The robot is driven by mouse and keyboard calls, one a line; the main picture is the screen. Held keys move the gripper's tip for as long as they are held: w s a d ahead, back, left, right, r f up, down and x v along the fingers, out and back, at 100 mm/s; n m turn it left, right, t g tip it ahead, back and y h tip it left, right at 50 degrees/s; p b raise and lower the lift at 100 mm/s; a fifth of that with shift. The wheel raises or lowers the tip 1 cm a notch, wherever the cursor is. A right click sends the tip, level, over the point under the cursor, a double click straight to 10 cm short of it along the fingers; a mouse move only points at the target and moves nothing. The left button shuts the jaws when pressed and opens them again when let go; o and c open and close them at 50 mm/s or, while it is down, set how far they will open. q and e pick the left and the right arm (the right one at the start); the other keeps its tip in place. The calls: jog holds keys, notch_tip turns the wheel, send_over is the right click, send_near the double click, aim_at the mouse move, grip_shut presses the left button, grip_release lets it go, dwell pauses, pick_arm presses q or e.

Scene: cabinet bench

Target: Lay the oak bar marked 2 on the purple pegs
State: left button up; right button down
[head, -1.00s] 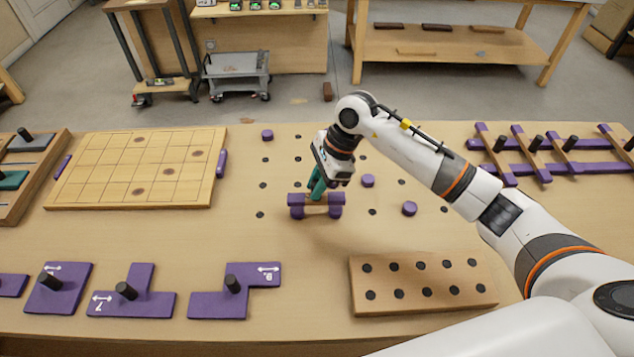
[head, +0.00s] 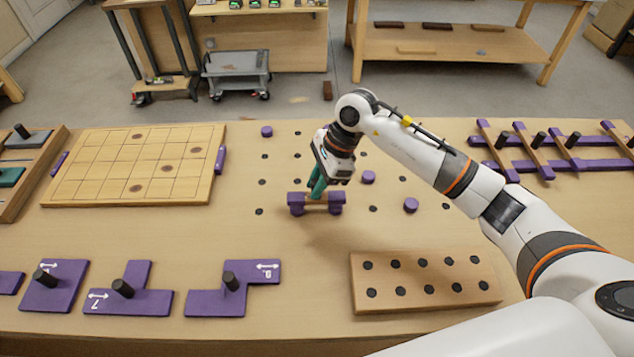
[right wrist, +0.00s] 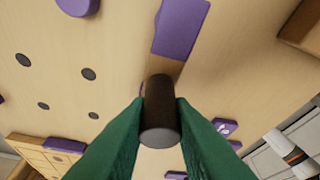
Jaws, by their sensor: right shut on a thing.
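My right gripper (head: 316,187) has green fingers and points down at the middle of the bench. In the right wrist view its fingers (right wrist: 160,120) are shut on the black knob of a bar. The oak bar (head: 316,203) has a pale wood middle and purple ends; one purple end (right wrist: 180,28) shows in the right wrist view. Purple pieces, probably pegs, show beneath its ends; I cannot tell whether they touch. No number is readable on it. Other purple pegs stand right of it (head: 368,177), (head: 411,205) and behind it (head: 267,132). My left gripper is not in view.
A gridded board (head: 130,170) with purple handles lies left. Purple knobbed tiles (head: 128,300) lie along the front. A wooden block with black holes (head: 425,281) lies front right. More knobbed bars rest on purple rails (head: 560,167) at the right.

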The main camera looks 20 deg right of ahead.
jog(key=shift+f+b, duration=0.3)
jog(key=shift+b, duration=0.3)
dwell(0.8)
jog(key=shift+f+b, duration=0.1)
jog(key=shift+b, duration=0.2)
dwell(0.3)
jog(key=shift+f, duration=0.1)
jog(key=shift+f+b, duration=0.35)
jog(key=shift+b, duration=0.25)
jog(key=shift+f, duration=0.15)
dwell(0.6)
jog(key=shift+b, duration=0.5)
dwell(0.8)
